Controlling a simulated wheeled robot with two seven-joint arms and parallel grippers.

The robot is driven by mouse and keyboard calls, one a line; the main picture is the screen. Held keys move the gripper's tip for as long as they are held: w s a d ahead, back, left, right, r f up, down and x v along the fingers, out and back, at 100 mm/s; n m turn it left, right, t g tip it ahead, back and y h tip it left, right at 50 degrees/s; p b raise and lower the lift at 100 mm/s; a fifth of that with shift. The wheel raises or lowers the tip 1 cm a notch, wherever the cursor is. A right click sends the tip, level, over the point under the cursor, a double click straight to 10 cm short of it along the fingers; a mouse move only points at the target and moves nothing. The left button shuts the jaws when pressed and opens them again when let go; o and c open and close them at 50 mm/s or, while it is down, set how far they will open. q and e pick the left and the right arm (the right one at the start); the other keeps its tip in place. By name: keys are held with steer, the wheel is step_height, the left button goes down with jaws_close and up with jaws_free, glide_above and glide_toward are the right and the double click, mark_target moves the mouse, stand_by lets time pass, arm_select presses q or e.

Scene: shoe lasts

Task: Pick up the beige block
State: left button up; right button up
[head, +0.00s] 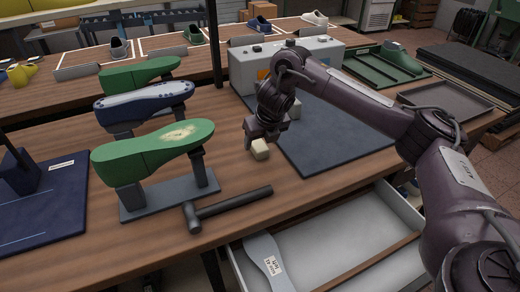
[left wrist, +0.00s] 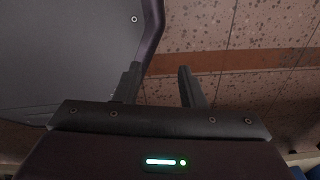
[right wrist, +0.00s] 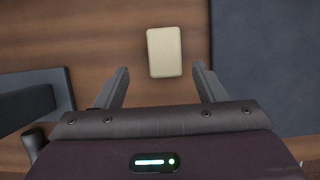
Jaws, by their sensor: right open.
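The beige block (head: 260,149) lies on the wooden table, just left of the dark mat. In the right wrist view the block (right wrist: 164,52) shows whole, a little beyond the fingertips and roughly centred between them. My right gripper (head: 262,139) is above and beside the block in the head view. Its fingers (right wrist: 160,72) are apart with nothing between them. My left gripper (left wrist: 158,72) shows only in the left wrist view, pointing at a speckled floor. Its fingers are apart and empty.
A hammer (head: 228,207) lies left of the block, near a stand with green (head: 150,150) and blue (head: 145,101) shoe lasts. A dark mat (head: 330,132) lies right of the block, with a white control box (head: 285,65) behind. An open drawer (head: 330,245) is at the front.

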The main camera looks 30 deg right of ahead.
mark_target(260, 146)
steer(key=x, duration=0.3)
steer(key=shift+w+d+p, duration=0.1)
steer(key=shift+d+p, duration=0.2)
steer(key=shift+x, duration=0.95)
steer(key=c, duration=0.7)
arm_select(q)
steer(key=shift+w+d+r, duration=0.3)
steer(key=shift+w+d, duration=0.25)
steer(key=shift+d, duration=0.1)
arm_select(e)
steer(key=shift+w, duration=0.1)
steer(key=c, duration=0.4)
steer(key=shift+r, duration=0.1)
